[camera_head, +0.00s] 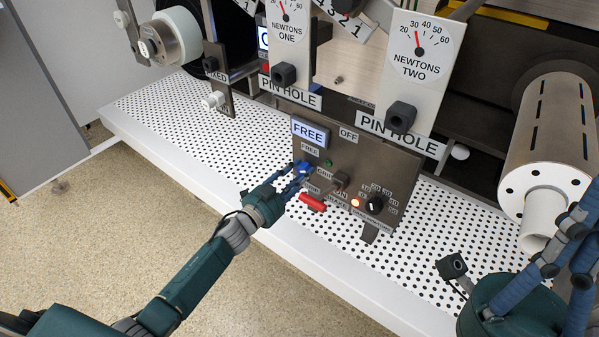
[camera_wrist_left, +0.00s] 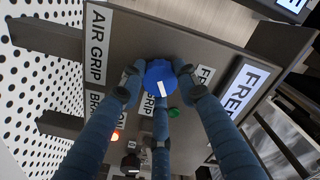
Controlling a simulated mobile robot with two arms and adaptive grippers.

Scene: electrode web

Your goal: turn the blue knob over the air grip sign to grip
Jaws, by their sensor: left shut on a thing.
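The blue knob (camera_wrist_left: 157,75) sits on the dark control panel (camera_head: 372,160), with a white pointer mark on its face. In the head view the knob (camera_head: 306,168) is partly covered by my left gripper (camera_head: 299,174). That gripper's blue fingers (camera_wrist_left: 160,88) are closed around the knob. The AIR GRIP sign (camera_wrist_left: 97,45) is beside the knob in the left wrist view. A GRIP label (camera_wrist_left: 147,105) and a partly hidden FREE label (camera_wrist_left: 205,73) lie near it. The lit display (camera_head: 309,132) reads FREE. My right gripper (camera_head: 575,250) is at the right edge, its fingertips cut off.
Two Newton gauges hang above the panel. A white perforated deck (camera_head: 190,110) surrounds it, and a metal roller (camera_head: 550,140) stands right.

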